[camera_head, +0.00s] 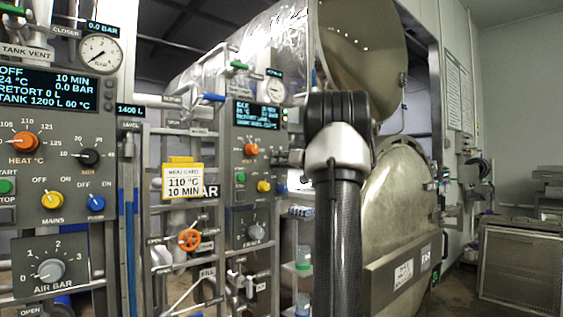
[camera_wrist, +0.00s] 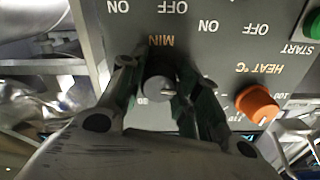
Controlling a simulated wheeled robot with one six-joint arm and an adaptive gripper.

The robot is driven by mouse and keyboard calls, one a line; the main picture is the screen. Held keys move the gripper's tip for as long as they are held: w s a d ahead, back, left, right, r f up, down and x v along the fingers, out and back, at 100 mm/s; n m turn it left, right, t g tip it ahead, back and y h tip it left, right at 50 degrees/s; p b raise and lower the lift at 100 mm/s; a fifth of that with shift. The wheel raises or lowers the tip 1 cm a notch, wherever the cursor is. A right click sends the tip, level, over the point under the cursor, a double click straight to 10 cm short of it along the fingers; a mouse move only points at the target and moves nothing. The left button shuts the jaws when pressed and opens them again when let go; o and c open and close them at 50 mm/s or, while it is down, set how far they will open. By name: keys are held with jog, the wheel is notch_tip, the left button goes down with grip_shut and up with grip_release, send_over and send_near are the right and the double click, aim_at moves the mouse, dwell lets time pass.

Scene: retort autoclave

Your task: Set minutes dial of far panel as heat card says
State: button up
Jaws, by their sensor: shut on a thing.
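The far panel (camera_head: 237,196) stands beyond the near panel in the head view. Its minutes dial (camera_wrist: 158,84) shows upside down in the wrist view, a dark knob with a grey face under the letters MIN. My gripper (camera_wrist: 166,95) is shut on this dial, one finger on each side. The fingers hide most of the dial's scale, so I cannot read the setting. The heat card (camera_head: 183,182), white with a yellow edge, reads 110 °C and 10 MIN. The far panel's display (camera_head: 256,115) is too small to read surely.
The orange heat dial (camera_wrist: 257,103) and green start button (camera_wrist: 312,23) sit beside the minutes dial. The near panel (camera_head: 60,175) has similar knobs. Pipes and an orange valve wheel (camera_head: 190,240) lie between the panels. The open retort (camera_head: 400,215) stands behind my arm.

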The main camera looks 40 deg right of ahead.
jog(key=shift+f, duration=0.2)
dwell(0.3)
jog(key=o, duration=1)
jog(key=shift+r, duration=0.1)
jog(key=shift+s, duration=0.1)
jog(key=s, duration=1.2)
jog(key=shift+w, duration=0.1)
